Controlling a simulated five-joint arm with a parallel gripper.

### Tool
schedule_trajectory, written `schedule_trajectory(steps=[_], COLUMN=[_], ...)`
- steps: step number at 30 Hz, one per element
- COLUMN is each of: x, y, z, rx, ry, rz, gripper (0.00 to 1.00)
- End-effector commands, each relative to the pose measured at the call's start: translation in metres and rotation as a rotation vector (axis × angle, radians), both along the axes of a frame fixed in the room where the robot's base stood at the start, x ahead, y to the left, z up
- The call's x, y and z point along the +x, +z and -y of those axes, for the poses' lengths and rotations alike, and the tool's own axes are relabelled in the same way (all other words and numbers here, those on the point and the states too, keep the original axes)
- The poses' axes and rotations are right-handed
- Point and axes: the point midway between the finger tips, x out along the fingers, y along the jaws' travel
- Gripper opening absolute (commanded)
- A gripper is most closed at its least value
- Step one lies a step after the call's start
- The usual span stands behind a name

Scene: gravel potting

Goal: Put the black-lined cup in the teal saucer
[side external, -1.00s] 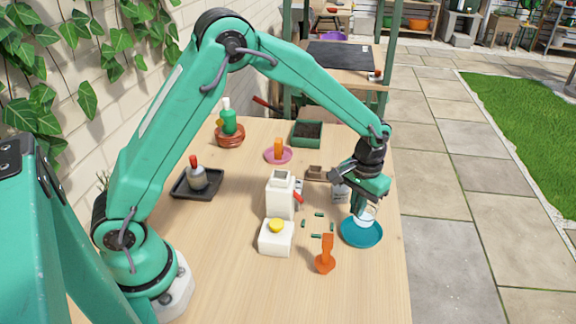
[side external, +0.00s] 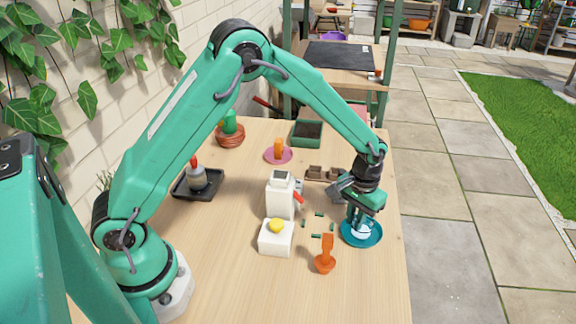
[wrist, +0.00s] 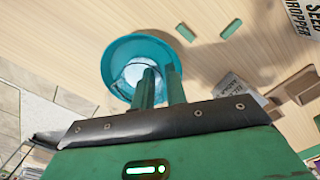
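The teal saucer (side external: 376,240) lies on the table near its right edge; it also shows in the wrist view (wrist: 112,66). A small white cup (side external: 361,233) is down within the saucer's outline, and it appears pale inside in the wrist view (wrist: 134,73). My gripper (side external: 357,218) points down over the saucer at the cup. In the wrist view its two green fingers (wrist: 161,78) have a narrow gap, with the left finger overlapping the cup. Whether they still pinch the cup's wall is unclear.
A white bottle-like dispenser (side external: 280,195), a white box with a yellow top (side external: 276,240) and an orange tool (side external: 325,256) stand left of the saucer. Several small green pieces (side external: 316,235) lie between. Brown pots (side external: 315,172) are behind. Table right of the saucer is clear.

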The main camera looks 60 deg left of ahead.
Motion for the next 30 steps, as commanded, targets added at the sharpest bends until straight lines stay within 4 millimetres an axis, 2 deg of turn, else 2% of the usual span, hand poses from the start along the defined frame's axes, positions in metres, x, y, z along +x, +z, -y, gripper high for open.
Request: schedule_trajectory(steps=[8, 14, 20, 30], x=[0.0, 0.001, 0.002, 0.005], y=[0.001, 0.012, 0.035, 0.09], z=[0.0, 0.0, -0.001, -0.004], rx=[0.0, -0.001, -0.001, -0.001], ry=[0.0, 0.0, 0.0, 0.001], rz=[0.0, 0.003, 0.004, 0.003], gripper=[0.14, 0.14, 0.14, 0.14])
